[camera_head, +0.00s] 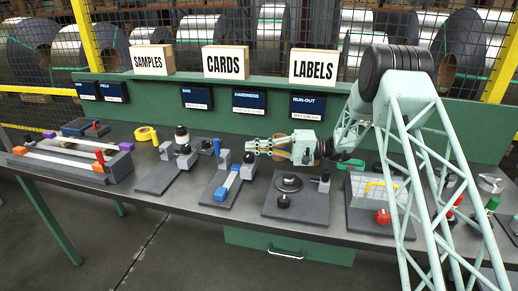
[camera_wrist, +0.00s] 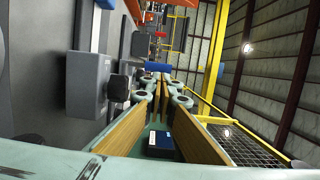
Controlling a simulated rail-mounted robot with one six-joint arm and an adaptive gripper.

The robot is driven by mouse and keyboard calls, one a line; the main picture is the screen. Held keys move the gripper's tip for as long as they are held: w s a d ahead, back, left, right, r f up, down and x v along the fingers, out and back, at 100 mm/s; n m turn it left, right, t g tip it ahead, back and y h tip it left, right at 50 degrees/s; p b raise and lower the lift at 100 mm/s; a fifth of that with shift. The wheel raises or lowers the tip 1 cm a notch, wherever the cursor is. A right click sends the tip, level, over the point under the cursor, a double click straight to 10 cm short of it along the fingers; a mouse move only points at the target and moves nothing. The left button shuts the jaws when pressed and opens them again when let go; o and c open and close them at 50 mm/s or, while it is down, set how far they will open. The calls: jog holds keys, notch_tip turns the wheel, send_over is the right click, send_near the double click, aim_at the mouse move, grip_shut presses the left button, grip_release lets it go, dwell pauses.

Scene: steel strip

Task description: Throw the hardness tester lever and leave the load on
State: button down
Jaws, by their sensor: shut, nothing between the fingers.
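The tester that I take to be the hardness tester (camera_head: 206,193) is a dark base with grey blocks and a blue bar, left of the bench's middle. A short blue upright grip (camera_head: 217,146), probably its lever, stands at its back; a blue cylinder, likely the same grip, shows just beyond my fingertips in the wrist view (camera_wrist: 159,68). My gripper (camera_head: 248,147) points left, level with the grip, shut and empty, with wood-coloured finger pads meeting in the wrist view (camera_wrist: 157,88). A gap shows between fingertips and grip in the head view; contact is unclear in the wrist view.
A HARDNESS screen (camera_head: 249,101) and signs line the green back panel.

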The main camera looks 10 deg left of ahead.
aim_at(218, 153)
jog(key=s+a+b, duration=0.1)
jog(key=a, duration=0.8)
jog(key=shift+s+a, duration=0.15)
jog(key=shift+s, duration=0.1)
jog(key=shift+w+r, duration=0.1)
jog(key=shift+r, duration=0.05)
